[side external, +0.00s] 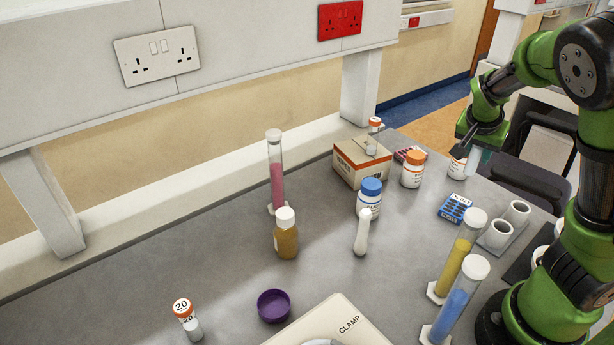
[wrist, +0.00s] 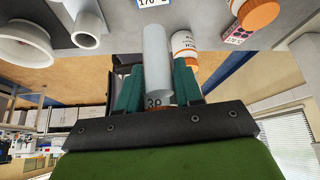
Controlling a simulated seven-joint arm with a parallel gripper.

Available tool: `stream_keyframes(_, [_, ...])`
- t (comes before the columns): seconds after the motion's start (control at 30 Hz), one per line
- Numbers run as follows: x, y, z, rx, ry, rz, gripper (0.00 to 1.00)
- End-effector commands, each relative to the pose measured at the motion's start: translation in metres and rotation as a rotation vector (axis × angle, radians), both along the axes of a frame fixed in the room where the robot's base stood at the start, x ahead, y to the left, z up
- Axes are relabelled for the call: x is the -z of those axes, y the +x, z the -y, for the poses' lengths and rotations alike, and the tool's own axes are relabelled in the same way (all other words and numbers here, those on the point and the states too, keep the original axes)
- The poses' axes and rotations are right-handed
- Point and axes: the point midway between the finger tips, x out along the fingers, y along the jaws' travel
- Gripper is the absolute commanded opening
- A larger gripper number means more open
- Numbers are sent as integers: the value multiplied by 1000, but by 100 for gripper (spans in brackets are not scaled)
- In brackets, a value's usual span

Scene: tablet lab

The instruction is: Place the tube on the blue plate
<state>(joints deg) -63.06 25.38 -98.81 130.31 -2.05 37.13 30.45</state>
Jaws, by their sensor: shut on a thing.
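My gripper (side external: 473,146) is shut on a pale, translucent tube (side external: 473,162), at the right of the side external view, above the far right part of the bench. In the wrist view the tube (wrist: 157,55) sits between the two green fingers, with a marked orange end close to the palm. A small flat blue plate (side external: 455,208) with pale markings lies on the bench, below and left of the gripper in the side external view. Only a pale, marked edge of something shows at the top of the wrist view, and I cannot tell if it is the plate.
White, orange-capped bottles (side external: 412,170) and a carton (side external: 361,163) stand left of the gripper. A holder with white cups (side external: 498,235) is right of the plate. Yellow (side external: 459,255) and blue (side external: 458,300) cylinders stand nearer. A blue-capped bottle (side external: 369,197) stands left of the plate.

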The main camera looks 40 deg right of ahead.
Motion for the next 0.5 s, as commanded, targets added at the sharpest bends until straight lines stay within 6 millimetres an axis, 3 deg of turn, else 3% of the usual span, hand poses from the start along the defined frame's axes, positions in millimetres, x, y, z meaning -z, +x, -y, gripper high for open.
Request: stream_keyframes(0.5, [57,-1,1,11,0,-2,6])
